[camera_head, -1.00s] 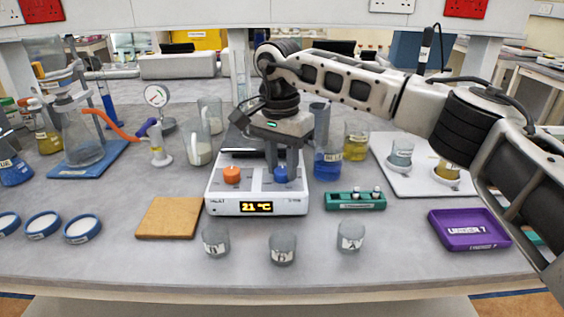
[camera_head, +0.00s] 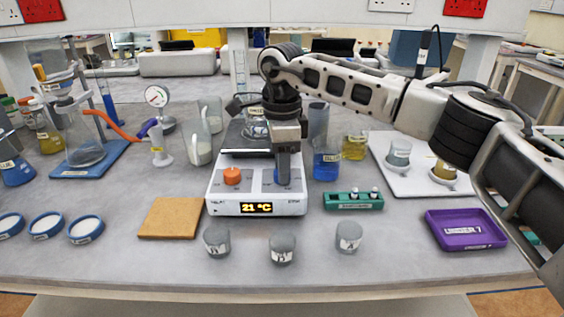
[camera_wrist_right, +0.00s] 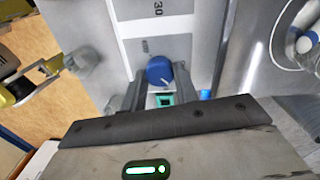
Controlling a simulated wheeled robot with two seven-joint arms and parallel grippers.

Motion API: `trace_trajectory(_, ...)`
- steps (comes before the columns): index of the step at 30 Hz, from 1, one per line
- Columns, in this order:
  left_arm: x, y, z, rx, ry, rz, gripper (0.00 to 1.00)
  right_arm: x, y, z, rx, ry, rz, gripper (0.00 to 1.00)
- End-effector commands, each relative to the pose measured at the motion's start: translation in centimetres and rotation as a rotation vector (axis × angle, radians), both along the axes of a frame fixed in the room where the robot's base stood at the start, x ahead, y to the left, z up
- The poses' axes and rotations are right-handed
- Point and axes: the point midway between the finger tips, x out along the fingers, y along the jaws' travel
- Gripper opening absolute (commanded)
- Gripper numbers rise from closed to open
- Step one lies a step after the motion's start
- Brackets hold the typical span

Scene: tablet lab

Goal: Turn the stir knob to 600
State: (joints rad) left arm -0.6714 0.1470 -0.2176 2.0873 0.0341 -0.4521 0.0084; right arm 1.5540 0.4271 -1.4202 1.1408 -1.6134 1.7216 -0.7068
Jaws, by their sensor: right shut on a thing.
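The hotplate stirrer (camera_head: 222,207) stands in the middle of the bench, and its display (camera_head: 256,208) reads 21 °C. The blue stir knob (camera_wrist_right: 158,69) is on the right of its panel and is mostly hidden by my gripper in the head view. My right gripper (camera_head: 281,181) points down over the panel and is shut on the blue knob. In the wrist view the knob sits between its two fingers (camera_wrist_right: 159,82). The knob's pointer and the dial setting cannot be read. My left gripper is not in view.
An orange knob (camera_head: 232,175) sits to the left on the same panel. A blue-liquid cylinder (camera_head: 326,164) and a green vial rack (camera_head: 352,201) stand close on the right. Several small grey jars (camera_head: 282,248) stand in front. A brown board (camera_head: 170,218) lies to the left.

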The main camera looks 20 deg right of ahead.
Motion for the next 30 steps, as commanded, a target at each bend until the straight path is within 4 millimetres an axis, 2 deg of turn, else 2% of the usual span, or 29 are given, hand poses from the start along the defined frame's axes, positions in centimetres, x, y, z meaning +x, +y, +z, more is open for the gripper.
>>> trace_trajectory(30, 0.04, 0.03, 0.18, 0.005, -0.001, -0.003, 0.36, -0.09, -0.07, 0.1, 0.001, -0.002, -0.964, 0.07)
